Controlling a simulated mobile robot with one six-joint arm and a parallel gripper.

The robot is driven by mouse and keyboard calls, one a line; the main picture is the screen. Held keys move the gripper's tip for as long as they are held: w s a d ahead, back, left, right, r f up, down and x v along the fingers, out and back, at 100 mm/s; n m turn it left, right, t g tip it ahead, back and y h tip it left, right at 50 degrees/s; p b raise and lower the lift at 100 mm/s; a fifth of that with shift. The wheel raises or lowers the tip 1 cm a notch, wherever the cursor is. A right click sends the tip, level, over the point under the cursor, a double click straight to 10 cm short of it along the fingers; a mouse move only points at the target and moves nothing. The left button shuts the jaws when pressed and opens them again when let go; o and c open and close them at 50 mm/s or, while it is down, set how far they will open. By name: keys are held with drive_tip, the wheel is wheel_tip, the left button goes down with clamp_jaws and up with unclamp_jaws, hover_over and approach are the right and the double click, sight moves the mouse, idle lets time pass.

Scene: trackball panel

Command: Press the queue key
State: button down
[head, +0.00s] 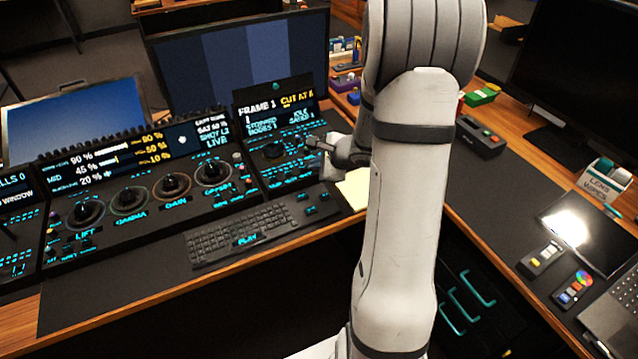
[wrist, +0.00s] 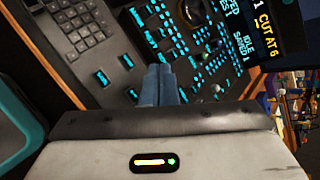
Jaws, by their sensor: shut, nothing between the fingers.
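The right-hand section of the trackball panel (head: 277,163) is dark, with several small cyan-lit keys and a dial. Its screen (head: 272,112) reads FRAME 1, CUT AT 6, STOPPED and IDLE. The key labels are too small to read, so I cannot tell which key is the queue key. My gripper (head: 313,143) is shut and empty over the right edge of this section. In the wrist view my gripper (wrist: 160,68) points at the lit keys (wrist: 180,43), and its fingers hide part of the panel. I cannot tell whether the fingertips touch a key.
A keyboard (head: 237,232) lies in front of the panel, with a few lit keys (head: 310,203) to its right. The grading console with dials (head: 130,200) is at left. A large monitor (head: 238,65) stands behind. A yellow note (head: 354,188) lies beside my arm.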

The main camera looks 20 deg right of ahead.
drive_tip(key=d, duration=0.1)
drive_tip(key=d+f+m, duration=0.1)
drive_tip(key=d+f+m+h, duration=0.1)
drive_tip(key=shift+w+d+f, duration=0.15)
drive_tip(key=shift+w+d, duration=0.1)
drive_tip(key=shift+f, duration=0.1)
drive_tip(key=b, duration=0.5)
hover_over(325, 197)
drive_tip(key=f, duration=0.7)
drive_tip(key=shift+s+d+f, duration=0.15)
drive_tip(key=shift+s+d, duration=0.05)
drive_tip(key=shift+d, duration=0.1)
drive_tip(key=shift+f+b, duration=0.65)
drive_tip(key=shift+b, duration=0.15)
drive_tip(key=shift+f+b, duration=0.2)
drive_tip(key=shift+b, duration=0.1)
idle(0.3)
drive_tip(key=shift+f+b, duration=0.25)
drive_tip(key=shift+b, duration=0.2)
